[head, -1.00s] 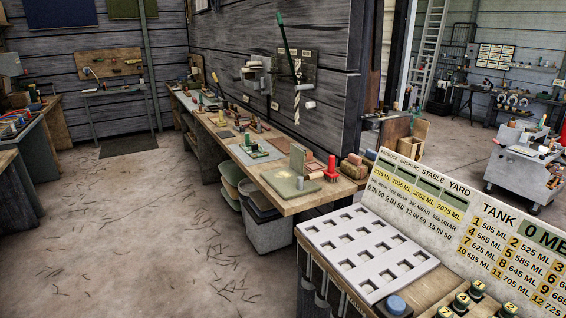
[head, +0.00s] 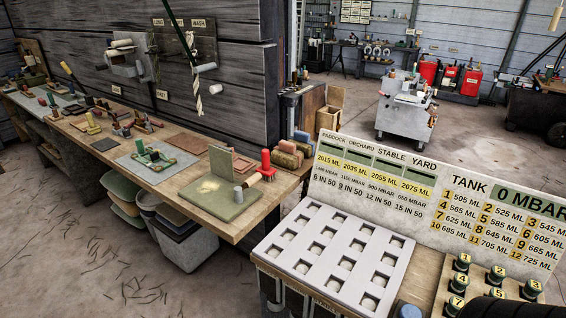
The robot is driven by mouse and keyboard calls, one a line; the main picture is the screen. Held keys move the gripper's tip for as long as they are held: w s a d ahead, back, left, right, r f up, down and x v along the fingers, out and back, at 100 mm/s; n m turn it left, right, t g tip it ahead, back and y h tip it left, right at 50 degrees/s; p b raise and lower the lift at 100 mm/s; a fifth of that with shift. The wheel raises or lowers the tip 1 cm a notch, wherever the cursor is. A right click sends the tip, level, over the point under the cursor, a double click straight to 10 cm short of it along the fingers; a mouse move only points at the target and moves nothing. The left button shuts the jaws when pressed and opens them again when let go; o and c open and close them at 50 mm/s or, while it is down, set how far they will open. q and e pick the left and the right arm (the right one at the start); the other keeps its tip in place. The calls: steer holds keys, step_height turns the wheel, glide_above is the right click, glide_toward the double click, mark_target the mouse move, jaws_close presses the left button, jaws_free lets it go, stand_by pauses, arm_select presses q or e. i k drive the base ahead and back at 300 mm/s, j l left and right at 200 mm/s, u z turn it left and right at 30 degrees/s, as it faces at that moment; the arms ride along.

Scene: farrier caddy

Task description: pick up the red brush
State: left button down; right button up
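The red brush (head: 266,164) is on the wooden workbench (head: 228,229), at the right end near the back edge. Its red part stands up beside a green board. A short wooden handle-like piece and a grey cylinder (head: 238,194) lie just left of it; I cannot tell whether they join the brush.
The green board (head: 215,203) has an upright green panel (head: 221,163) on it. Brown blocks (head: 287,155) lie right of the brush. A white grid tray (head: 334,252) and a label board (head: 440,190) stand in the right foreground. Grey bins (head: 185,245) sit under the bench.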

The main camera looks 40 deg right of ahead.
mark_target(268, 173)
steer(key=i+j+z, duration=0.25)
steer(key=i+z, duration=0.2)
steer(key=i+j+z, duration=0.25)
steer(key=z, duration=0.2)
